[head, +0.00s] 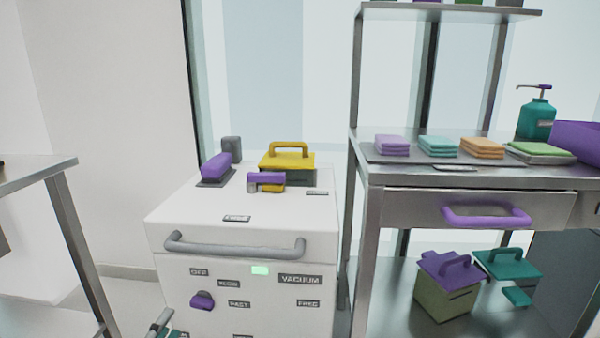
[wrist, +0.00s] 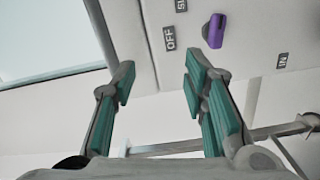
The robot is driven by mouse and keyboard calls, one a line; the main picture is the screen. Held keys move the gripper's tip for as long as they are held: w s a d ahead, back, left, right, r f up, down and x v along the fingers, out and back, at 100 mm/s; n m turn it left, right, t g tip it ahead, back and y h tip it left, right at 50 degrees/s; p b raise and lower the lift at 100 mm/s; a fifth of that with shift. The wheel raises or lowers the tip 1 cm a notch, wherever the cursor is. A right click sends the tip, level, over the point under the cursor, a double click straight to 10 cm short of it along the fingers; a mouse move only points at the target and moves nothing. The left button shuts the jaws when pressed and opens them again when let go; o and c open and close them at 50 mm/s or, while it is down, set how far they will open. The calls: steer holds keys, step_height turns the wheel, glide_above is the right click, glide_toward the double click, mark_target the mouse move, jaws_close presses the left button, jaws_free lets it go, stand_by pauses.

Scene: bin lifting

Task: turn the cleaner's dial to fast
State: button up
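The cleaner (head: 190,228) is a white box unit with a grey bar handle. Its purple dial (head: 202,300) is low on the front face, among small dark labels; one above reads OFF (head: 198,271) and one to the right seems to read FAST (head: 240,304). In the wrist view the dial (wrist: 214,31) is near the top, right of centre, beside the OFF label (wrist: 169,39). My gripper (wrist: 160,78) has its teal-padded fingers spread, with nothing between them. The dial lies beyond the right finger, apart from it. Part of the gripper shows at the head view's bottom edge.
A green light (head: 260,270) glows on the cleaner's front. A purple brush, a yellow-handled box (head: 287,160) and a purple-grey piece sit on its top. A metal shelf (head: 372,205) stands close at the right, and a metal table (head: 40,168) at the left.

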steer(key=w+d+r+m+g+h, duration=0.2)
steer(key=w+d+r+m+h, duration=0.15)
steer(key=d, duration=0.45)
steer(key=w+d+r+m+g+h, duration=0.2)
steer(key=d+r+g+h, duration=0.15)
steer(key=d, duration=0.55)
steer(key=s+d+r+m+g+h, duration=0.1)
steer(key=s+d+r+m+g, duration=0.2)
steer(key=d, duration=0.6)
steer(key=s+d+r+m+g+h, duration=0.15)
steer(key=d+r+g, duration=0.25)
steer(key=d, duration=0.5)
steer(key=s+d+r+m+g+y, duration=0.3)
steer(key=s+d+g+y, duration=0.25)
steer(key=s+d, duration=0.75)
steer(key=s+a+m+y, duration=0.25)
steer(key=s+y, duration=0.35)
steer(key=s, duration=1)
step_height(320, 180, up, 37)
steer(key=t+p, duration=0.4)
steer(key=p, duration=3.1)
steer(key=shift+f+n, duration=0.15)
steer(key=shift+n, duration=0.3)
